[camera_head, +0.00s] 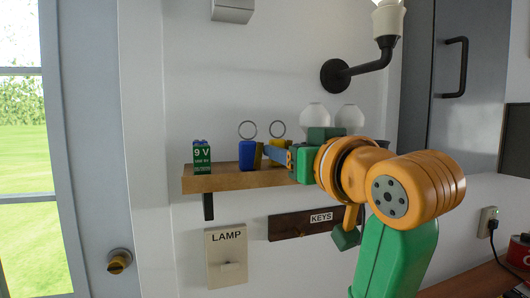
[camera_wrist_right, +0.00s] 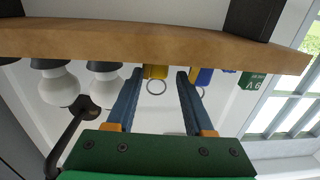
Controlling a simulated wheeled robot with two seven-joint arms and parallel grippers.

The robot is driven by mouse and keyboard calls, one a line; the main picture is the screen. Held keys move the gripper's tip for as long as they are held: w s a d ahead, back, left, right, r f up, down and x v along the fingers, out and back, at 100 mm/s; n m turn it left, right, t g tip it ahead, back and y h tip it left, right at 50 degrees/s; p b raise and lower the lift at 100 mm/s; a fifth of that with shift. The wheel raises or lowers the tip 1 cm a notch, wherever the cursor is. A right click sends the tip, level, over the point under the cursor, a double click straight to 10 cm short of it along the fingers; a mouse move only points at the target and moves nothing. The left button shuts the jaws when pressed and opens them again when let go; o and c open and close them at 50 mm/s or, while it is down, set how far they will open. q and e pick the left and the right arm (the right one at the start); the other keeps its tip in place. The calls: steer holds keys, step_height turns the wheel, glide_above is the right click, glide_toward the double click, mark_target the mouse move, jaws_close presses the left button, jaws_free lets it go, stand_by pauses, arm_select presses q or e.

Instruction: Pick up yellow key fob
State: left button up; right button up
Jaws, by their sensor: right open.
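The yellow key fob (camera_head: 281,143) stands on the wooden shelf with its metal ring up, partly hidden behind my right gripper's finger in the head view. In the wrist view, the yellow key fob (camera_wrist_right: 155,72) shows between the fingertips, nearer the left finger in the picture. My right gripper (camera_head: 268,152) reaches in from the right at shelf height. The right gripper (camera_wrist_right: 160,74) is open, with a finger to each side of the fob; contact cannot be told. My left gripper is not in view.
A blue key fob (camera_head: 246,155) stands just left of the yellow one, close to a fingertip. A green 9 V battery (camera_head: 202,156) stands farther left on the wooden shelf (camera_head: 225,182). White bulbs (camera_head: 314,117) are behind my wrist. A wall lamp (camera_head: 335,75) is above.

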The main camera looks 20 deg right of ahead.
mark_target(280, 145)
steer(key=shift+w+r+p, duration=0.2)
steer(key=shift+r+p, duration=0.1)
steer(key=shift+p, duration=0.05)
steer(key=w+p, duration=0.1)
steer(key=p, duration=0.1)
steer(key=w+r+p, duration=0.1)
steer(key=w+p, duration=0.1)
steer(key=shift+w+f, duration=0.2)
steer(key=shift+w, duration=0.4)
steer(key=shift+w+f, duration=0.2)
steer(key=shift+w, duration=0.35)
steer(key=shift+w+a+f, duration=0.1)
steer(key=shift+w+f, duration=0.1)
steer(key=shift+s+r, duration=0.1)
steer(key=shift+s, duration=0.1)
jaws_close()
